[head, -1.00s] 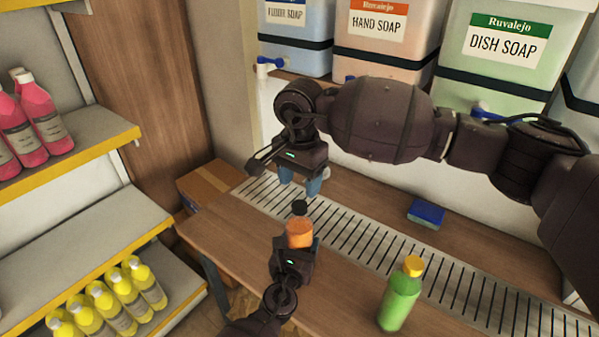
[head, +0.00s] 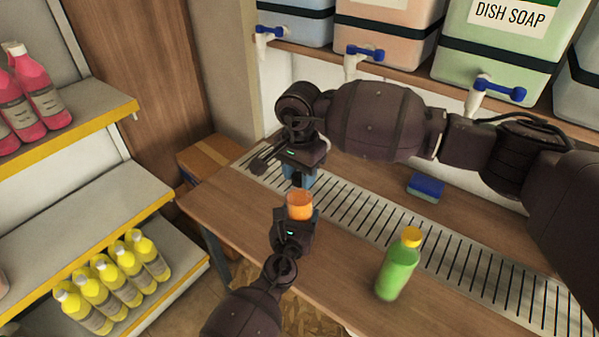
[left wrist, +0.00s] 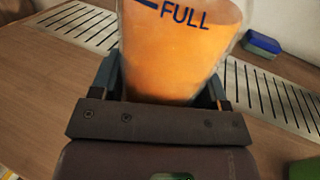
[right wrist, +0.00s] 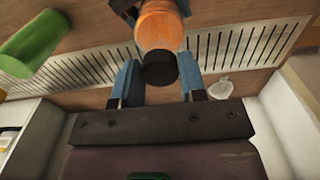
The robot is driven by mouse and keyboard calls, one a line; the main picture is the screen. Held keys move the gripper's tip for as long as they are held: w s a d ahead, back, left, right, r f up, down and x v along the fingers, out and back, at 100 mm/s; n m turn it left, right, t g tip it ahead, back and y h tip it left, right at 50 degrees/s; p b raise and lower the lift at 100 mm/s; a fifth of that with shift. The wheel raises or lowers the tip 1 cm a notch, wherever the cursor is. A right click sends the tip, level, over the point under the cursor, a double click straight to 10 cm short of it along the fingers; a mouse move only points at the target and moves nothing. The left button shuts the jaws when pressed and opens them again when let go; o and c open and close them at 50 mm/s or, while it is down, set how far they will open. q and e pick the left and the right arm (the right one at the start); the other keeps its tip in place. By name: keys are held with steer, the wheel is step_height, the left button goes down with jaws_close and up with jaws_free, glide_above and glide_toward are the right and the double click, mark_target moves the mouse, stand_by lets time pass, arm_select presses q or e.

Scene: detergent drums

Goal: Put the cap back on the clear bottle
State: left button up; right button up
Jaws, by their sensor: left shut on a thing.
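The clear bottle (head: 299,206) holds orange liquid and stands upright in my left gripper (head: 294,222), which is shut around it. In the left wrist view the bottle (left wrist: 182,50) fills the space between the fingers and shows a "FULL" mark. My right gripper (head: 301,178) is just above the bottle, pointing down. In the right wrist view the black cap (right wrist: 159,69) is at the bottle's top, between the two blue fingers of the right gripper (right wrist: 158,82). The fingers are apart; I cannot tell whether they touch the cap. The head view hides the cap behind the right gripper.
A green bottle (head: 398,267) with a yellow cap stands to the right. A blue sponge (head: 426,187) lies behind the metal drain grate (head: 440,255). Soap drums with blue taps are at the back. A pale round thing (right wrist: 221,88) shows in the right wrist view.

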steer(key=c, duration=0.5)
steer(key=m, duration=0.7)
steer(key=shift+c, duration=0.2)
steer(key=m, duration=0.7)
steer(key=shift+m, duration=0.4)
steer(key=o, duration=1)
steer(key=shift+r, duration=2.25)
